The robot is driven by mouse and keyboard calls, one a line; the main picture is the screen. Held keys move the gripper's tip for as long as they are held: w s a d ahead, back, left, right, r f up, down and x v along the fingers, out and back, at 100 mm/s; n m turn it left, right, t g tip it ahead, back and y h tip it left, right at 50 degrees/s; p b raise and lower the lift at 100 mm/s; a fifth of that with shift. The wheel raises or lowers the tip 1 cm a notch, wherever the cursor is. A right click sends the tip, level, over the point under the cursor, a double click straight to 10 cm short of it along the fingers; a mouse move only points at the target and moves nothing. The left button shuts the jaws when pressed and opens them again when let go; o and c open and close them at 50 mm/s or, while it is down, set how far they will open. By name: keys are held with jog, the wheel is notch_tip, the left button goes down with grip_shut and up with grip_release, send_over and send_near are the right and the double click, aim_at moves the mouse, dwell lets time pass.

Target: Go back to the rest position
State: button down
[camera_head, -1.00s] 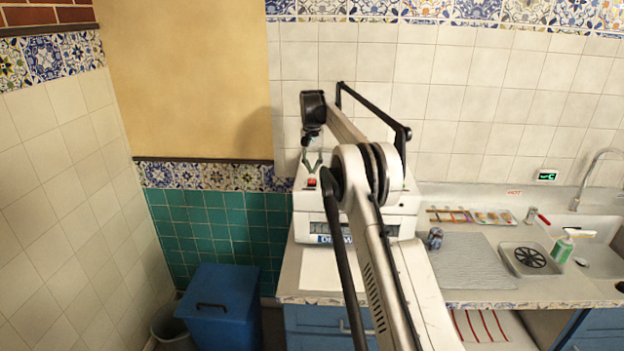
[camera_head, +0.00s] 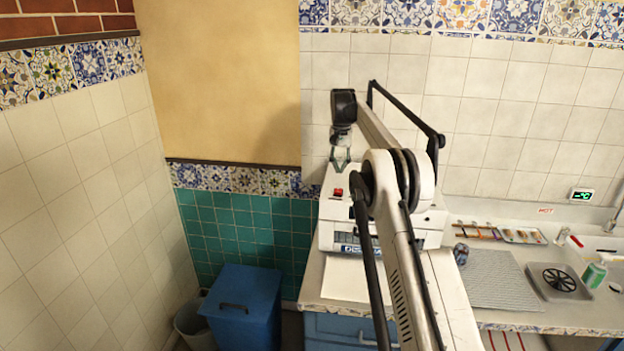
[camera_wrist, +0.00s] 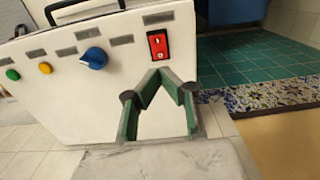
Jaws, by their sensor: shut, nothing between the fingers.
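My gripper (camera_head: 341,160) hangs from the raised end of my arm, in front of the tiled wall and by the top left of a white machine (camera_head: 332,226). In the wrist view my gripper (camera_wrist: 168,76) is shut and empty, its dark green fingers meeting at the tips. Behind them is the machine's white panel (camera_wrist: 65,115) with a red switch (camera_wrist: 158,45), a blue knob (camera_wrist: 93,58) and yellow and green buttons. I cannot tell how far the fingertips are from the panel. My arm hides part of the machine in the head view.
A blue bin (camera_head: 243,308) stands on the floor at the lower left beside a grey bucket (camera_head: 194,322).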

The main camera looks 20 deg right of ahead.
jog(key=shift+a, duration=0.1)
jog(key=shift+s+a+r, duration=0.1)
jog(key=shift+a+r, duration=0.1)
jog(key=shift+r, duration=0.15)
jog(key=s+a+r+n+t+b, duration=0.2)
jog(key=s+a+r+b, duration=0.2)
jog(key=s+a+r, duration=0.45)
jog(key=s+a+r+n+t+b, duration=0.1)
jog(key=s+a+b, duration=0.1)
jog(key=s+a, duration=0.35)
jog(key=s+a+r+t+b, duration=0.1)
jog(key=s+a+r+b, duration=0.15)
jog(key=s, duration=0.55)
jog(key=s+a+f+n+t+b, duration=0.1)
jog(key=s+a+f+b, duration=0.1)
jog(key=s+f, duration=0.5)
jog(key=s+a+f+n+t+b, duration=0.1)
jog(key=s+a+f, duration=0.3)
jog(key=s, duration=1)
jog(key=s+a+f+n+t+b, duration=0.1)
jog(key=s+a+f+b, duration=0.1)
jog(key=s+f, duration=0.7)
jog(key=shift+s+a+f+b, duration=0.4)
jog(key=shift+s+a, duration=0.15)
jog(key=shift+s, duration=0.35)
jog(key=c, duration=2.4)
grip_release()
